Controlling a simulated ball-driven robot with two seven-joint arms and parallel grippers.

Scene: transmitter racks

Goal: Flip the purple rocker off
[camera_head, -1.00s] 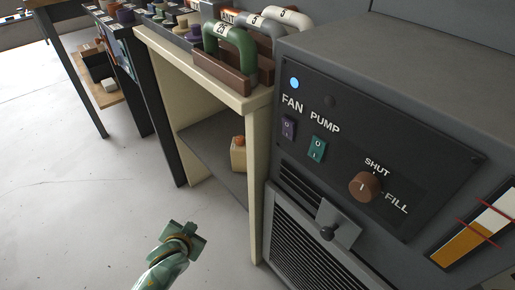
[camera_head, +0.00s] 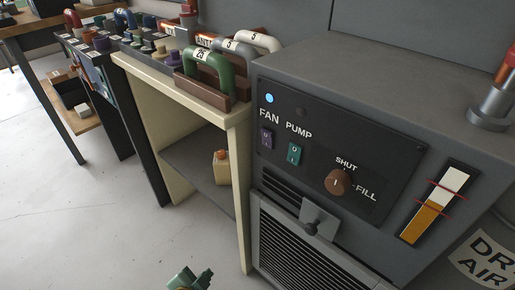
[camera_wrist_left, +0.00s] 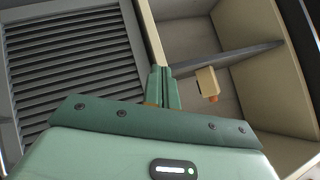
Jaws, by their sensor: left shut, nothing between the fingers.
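The purple rocker (camera_head: 266,139) sits under the FAN label on the dark front panel (camera_head: 390,150) of the grey cabinet. A blue light (camera_head: 269,99) glows above the label. The marks on the rocker are too small to tell which side is pressed. My left gripper (camera_head: 192,280) shows at the bottom edge of the head view, well below and left of the rocker, partly cut off. In the left wrist view its green fingers (camera_wrist_left: 163,73) are together with nothing between them, in front of the louvred grille and the shelf. My right gripper is not in view.
A teal rocker (camera_head: 294,154) under PUMP and a brown knob (camera_head: 338,182) share the panel. A latch (camera_head: 316,219) juts out above the louvred grille (camera_head: 300,255). A cream shelf unit (camera_head: 241,190) with handled blocks stands left of the cabinet. Floor (camera_head: 80,220) is clear at left.

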